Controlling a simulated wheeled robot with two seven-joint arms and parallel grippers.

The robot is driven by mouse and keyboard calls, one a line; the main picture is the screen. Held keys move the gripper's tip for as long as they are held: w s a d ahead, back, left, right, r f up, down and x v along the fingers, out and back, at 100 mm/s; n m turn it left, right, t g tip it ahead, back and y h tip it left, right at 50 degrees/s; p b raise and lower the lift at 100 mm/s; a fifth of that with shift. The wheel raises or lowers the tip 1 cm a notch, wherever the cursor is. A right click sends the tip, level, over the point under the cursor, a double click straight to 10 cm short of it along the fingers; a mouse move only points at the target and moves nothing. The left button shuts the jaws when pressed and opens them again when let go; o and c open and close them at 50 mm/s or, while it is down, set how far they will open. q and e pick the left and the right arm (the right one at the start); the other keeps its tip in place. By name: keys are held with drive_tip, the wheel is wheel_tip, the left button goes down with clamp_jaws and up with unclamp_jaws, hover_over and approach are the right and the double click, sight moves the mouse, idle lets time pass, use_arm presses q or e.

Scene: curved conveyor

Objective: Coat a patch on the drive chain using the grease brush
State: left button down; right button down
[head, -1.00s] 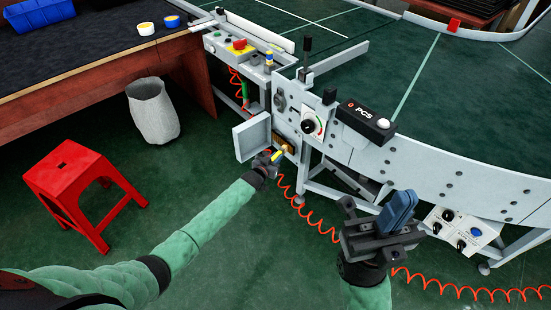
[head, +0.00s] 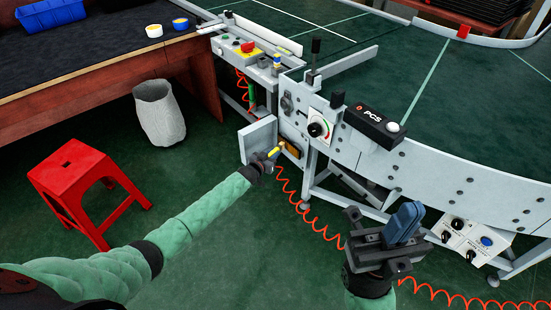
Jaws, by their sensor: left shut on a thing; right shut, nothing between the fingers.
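My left gripper (head: 262,162) is shut on the yellow-handled grease brush (head: 274,151). It holds the brush in front of an open compartment in the conveyor's side. A brownish-yellow part, which looks like the drive chain area (head: 292,149), shows inside. The brush's tip points toward it, but it is too small to tell whether they touch. The open grey door (head: 257,143) stands just left of the compartment, behind the gripper. My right gripper (head: 384,232) is shut and low at the right, apart from the conveyor; a blue part shows at it.
A control box marked PCS (head: 372,122) and a dial (head: 318,129) sit above and right of the compartment. A red coiled hose (head: 305,213) hangs below. A red stool (head: 80,180), a grey bin (head: 160,113) and a workbench (head: 100,68) are left. Open floor lies between.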

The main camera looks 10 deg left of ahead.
use_arm(q)
drive_tip(key=shift+w+a, duration=0.4)
drive_tip(key=shift+a, duration=0.1)
drive_tip(key=w+a+b, duration=0.2)
drive_tip(key=shift+w+a, duration=0.15)
drive_tip(key=shift+a, duration=0.2)
drive_tip(key=s+a+p, duration=0.2)
drive_tip(key=s+a, duration=0.1)
drive_tip(key=s, duration=0.1)
drive_tip(key=shift+s+a+p, duration=0.35)
drive_tip(key=shift+s+p, duration=0.05)
idle(0.3)
drive_tip(key=shift+s+a, duration=0.1)
